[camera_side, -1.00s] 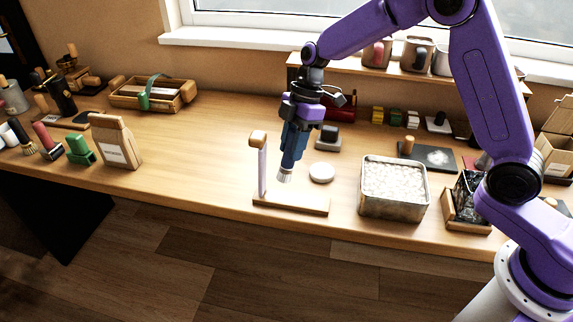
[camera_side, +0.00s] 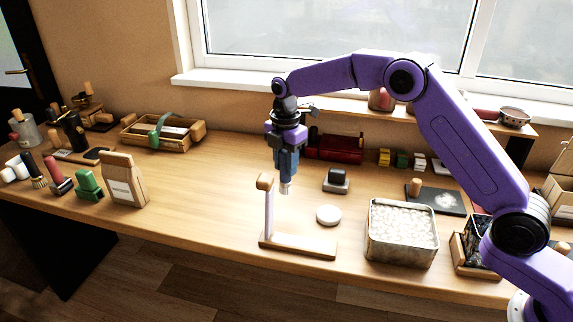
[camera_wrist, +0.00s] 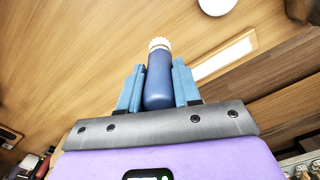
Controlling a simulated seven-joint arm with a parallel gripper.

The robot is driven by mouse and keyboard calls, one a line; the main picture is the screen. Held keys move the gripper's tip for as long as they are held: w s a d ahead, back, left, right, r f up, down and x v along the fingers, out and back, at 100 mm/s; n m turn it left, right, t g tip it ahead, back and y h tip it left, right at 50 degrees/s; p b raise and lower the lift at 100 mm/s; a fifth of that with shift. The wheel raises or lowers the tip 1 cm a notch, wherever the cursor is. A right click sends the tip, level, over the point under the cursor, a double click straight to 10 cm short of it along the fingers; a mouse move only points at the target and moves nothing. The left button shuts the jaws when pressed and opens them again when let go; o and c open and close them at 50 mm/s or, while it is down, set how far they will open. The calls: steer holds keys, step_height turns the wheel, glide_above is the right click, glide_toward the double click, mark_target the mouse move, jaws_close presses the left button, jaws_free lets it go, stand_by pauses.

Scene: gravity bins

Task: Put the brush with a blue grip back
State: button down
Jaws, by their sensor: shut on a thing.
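My gripper (camera_side: 286,165) is shut on the brush with a blue grip (camera_wrist: 159,80). The brush hangs upright with its pale bristle end (camera_side: 285,188) downward, clear above the table. The side view shows it just right of the post of a small wooden stand (camera_side: 268,210), above the stand's flat base (camera_side: 297,245). In the wrist view the blue grip sits between the two blue-grey fingers (camera_wrist: 186,85), with the pale tip pointing away. In the side view the fingers mostly hide the grip.
A white disc (camera_side: 328,215) lies behind the stand. A metal tin of white pellets (camera_side: 373,245) stands to the right. A dark block on a grey base (camera_side: 336,180) is behind. A paper bag (camera_side: 124,180) and several brushes stand at left. The table between bag and stand is clear.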

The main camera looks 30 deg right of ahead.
mark_target(286, 184)
steer(key=shift+f, duration=3)
steer(key=shift+f, duration=0.55)
steer(key=c, duration=0.7)
jaws_free()
steer(key=shift+r, duration=0.1)
step_height(286, 184, up, 17)
steer(key=shift+r, duration=0.15)
